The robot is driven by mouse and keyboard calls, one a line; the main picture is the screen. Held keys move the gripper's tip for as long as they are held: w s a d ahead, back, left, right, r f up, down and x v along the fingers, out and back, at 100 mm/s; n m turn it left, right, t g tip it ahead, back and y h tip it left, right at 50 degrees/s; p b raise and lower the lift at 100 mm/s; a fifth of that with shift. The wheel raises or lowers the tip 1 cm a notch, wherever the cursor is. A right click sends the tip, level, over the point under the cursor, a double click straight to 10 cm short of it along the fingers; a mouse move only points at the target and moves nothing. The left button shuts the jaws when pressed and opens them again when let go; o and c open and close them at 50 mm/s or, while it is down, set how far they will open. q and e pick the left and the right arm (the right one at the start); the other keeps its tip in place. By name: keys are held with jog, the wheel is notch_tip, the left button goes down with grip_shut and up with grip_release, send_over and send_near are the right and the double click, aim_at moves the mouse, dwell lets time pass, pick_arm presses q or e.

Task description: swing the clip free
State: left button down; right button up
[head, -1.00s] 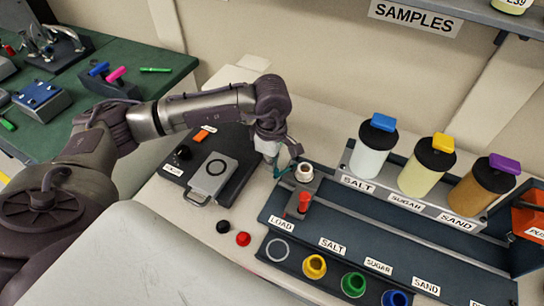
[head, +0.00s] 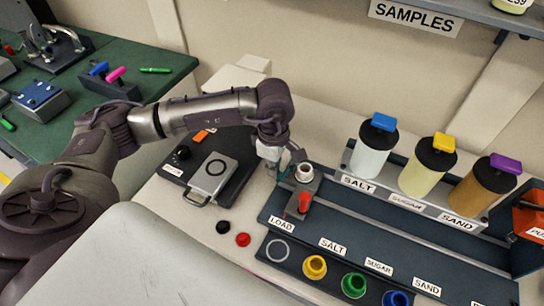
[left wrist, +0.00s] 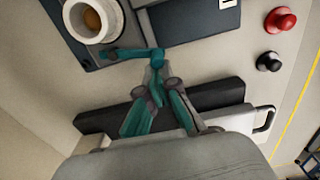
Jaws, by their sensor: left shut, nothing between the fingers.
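A small teal bar (left wrist: 130,53), which looks like the clip, reaches out sideways beside a white cup (left wrist: 91,17) in the left wrist view. The cup (head: 305,172) stands on the grey load holder in the head view, next to a red knob (head: 304,202). My left gripper (left wrist: 156,68) is shut and empty. Its fingertips are at the outer end of the bar; whether they touch it I cannot tell. In the head view the left gripper (head: 282,170) points down just left of the cup. My right gripper is not in view.
A grey device with a handle (head: 212,174) sits on a dark base left of the gripper. Black (head: 223,227) and red (head: 243,239) buttons are in front. Salt (head: 373,150), sugar (head: 427,168) and sand (head: 483,187) jars stand right.

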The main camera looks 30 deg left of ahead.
pick_arm(q)
jog(key=shift+d, duration=0.1)
jog(key=shift+s+d, duration=0.2)
jog(key=shift+d, duration=0.2)
notch_tip(320, 180, up, 7)
jog(key=a+p, duration=0.1)
jog(key=p, duration=0.2)
jog(key=shift+a, duration=0.15)
dwell(0.3)
jog(key=shift+s+f, duration=0.1)
jog(key=shift+s, duration=0.05)
dwell(0.4)
